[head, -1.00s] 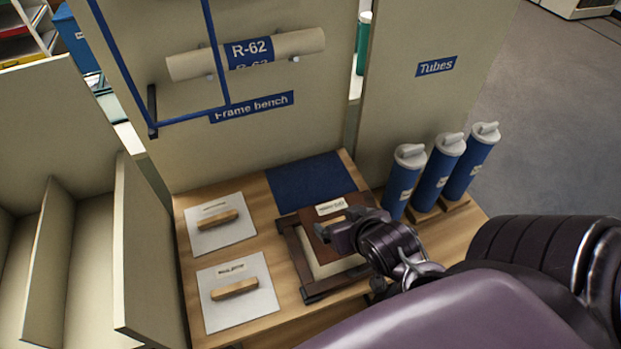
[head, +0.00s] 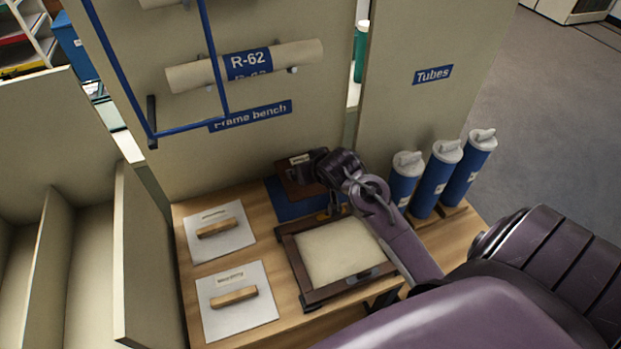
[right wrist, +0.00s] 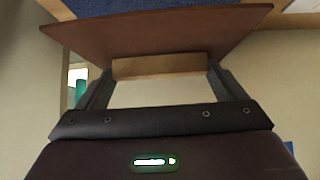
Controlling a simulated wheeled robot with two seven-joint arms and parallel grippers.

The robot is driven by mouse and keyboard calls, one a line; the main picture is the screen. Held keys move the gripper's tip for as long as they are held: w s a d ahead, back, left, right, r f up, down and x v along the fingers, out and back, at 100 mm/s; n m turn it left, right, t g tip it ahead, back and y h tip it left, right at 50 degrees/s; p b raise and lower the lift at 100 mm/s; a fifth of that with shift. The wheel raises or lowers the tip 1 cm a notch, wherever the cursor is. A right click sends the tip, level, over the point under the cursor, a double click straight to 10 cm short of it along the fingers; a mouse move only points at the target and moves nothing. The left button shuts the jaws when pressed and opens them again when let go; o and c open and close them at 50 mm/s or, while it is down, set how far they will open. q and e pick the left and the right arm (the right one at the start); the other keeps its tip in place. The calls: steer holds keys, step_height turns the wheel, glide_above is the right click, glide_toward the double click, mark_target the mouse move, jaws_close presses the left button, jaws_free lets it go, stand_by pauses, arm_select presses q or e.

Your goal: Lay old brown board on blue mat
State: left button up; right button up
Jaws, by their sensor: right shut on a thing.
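The old brown board (head: 297,184) is held by my right gripper (head: 318,170) above the blue mat (head: 290,209) at the back of the bench. In the right wrist view the board (right wrist: 160,38) spans the top, and the gripper's fingers (right wrist: 160,75) are shut on its wooden handle (right wrist: 160,67). Part of the mat (right wrist: 150,7) shows beyond the board's edge. The board and arm hide much of the mat in the head view. I cannot tell the exact gap between board and mat. My left gripper is not in view.
A dark frame (head: 290,256) with a cream panel lies in front of the mat. Two pale boards with wooden handles (head: 219,232) (head: 236,298) lie at left. Several blue tubes (head: 436,180) stand at right. An upright panel (head: 270,150) rises behind the mat.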

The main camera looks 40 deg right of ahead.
steer(key=shift+w+d+f, duration=0.1)
steer(key=shift+w+f, duration=0.1)
steer(key=shift+f, duration=0.35)
steer(key=shift+w+f, duration=0.2)
steer(key=shift+f, duration=0.3)
step_height(320, 180, down, 4)
steer(key=shift+s+r, duration=0.1)
steer(key=shift+r, duration=0.1)
steer(key=shift+w+f+p, duration=0.2)
steer(key=shift+f+p, duration=0.3)
steer(key=shift+f, duration=0.15)
steer(key=shift+f, duration=0.1)
steer(key=o, duration=0.7)
